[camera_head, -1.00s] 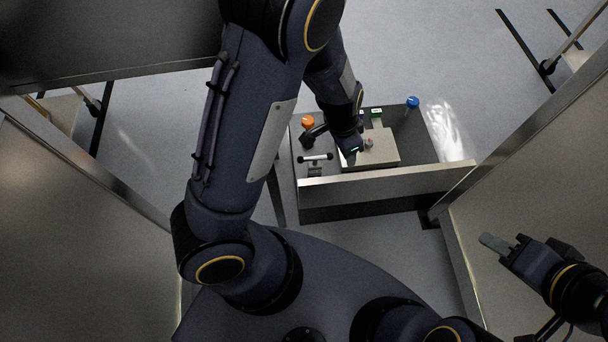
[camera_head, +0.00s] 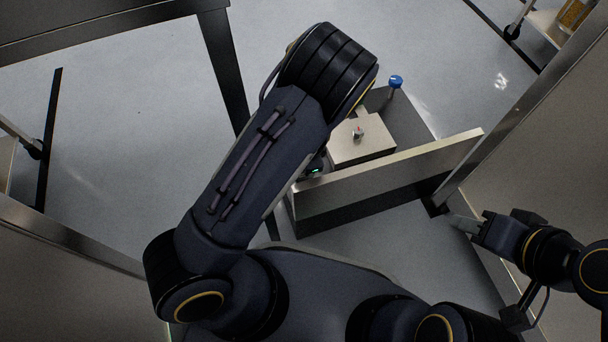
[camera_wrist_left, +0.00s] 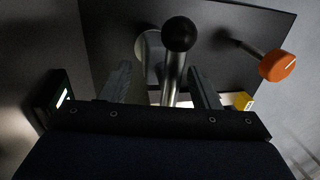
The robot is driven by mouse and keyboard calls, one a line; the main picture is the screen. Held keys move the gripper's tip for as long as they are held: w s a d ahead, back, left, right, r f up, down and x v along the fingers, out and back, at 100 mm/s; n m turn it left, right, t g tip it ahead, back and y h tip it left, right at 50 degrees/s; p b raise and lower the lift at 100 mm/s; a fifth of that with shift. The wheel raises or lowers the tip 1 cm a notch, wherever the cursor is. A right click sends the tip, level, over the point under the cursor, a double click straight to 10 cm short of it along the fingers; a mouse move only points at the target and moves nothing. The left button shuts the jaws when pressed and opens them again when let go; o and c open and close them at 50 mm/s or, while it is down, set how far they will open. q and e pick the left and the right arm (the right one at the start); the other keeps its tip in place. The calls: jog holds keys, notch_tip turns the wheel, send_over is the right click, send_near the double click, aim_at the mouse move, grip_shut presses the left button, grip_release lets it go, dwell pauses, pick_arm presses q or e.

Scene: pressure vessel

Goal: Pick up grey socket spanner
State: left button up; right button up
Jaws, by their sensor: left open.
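In the left wrist view a shiny grey metal shaft with a black ball end (camera_wrist_left: 176,36) stands between the fingers of my left gripper (camera_wrist_left: 162,86); I take it for the grey socket spanner. The left gripper is open, one finger on each side of the shaft, with gaps visible. A pale round part shows behind the ball. In the head view my left arm hides the spanner and the left gripper's fingers. My right gripper (camera_head: 468,225) is at the right, away from the tray; its finger gap is not clear.
The dark tray (camera_head: 405,123) with a light front wall (camera_head: 390,170) holds a beige block (camera_head: 362,142) and a blue-capped item (camera_head: 395,83). An orange-capped item (camera_wrist_left: 277,65) and a yellow piece (camera_wrist_left: 243,101) are right of the left gripper. A metal panel (camera_head: 540,135) stands at right.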

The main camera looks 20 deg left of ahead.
pick_arm(q)
jog(key=shift+f, duration=0.4)
jog(key=shift+c, duration=0.2)
grip_shut()
jog(key=shift+w+r, duration=0.1)
notch_tip(320, 180, up, 9)
jog(key=p, duration=0.4)
jog(key=shift+f+p, duration=0.2)
jog(key=shift+p, duration=0.15)
jog(key=shift+r, duration=0.7)
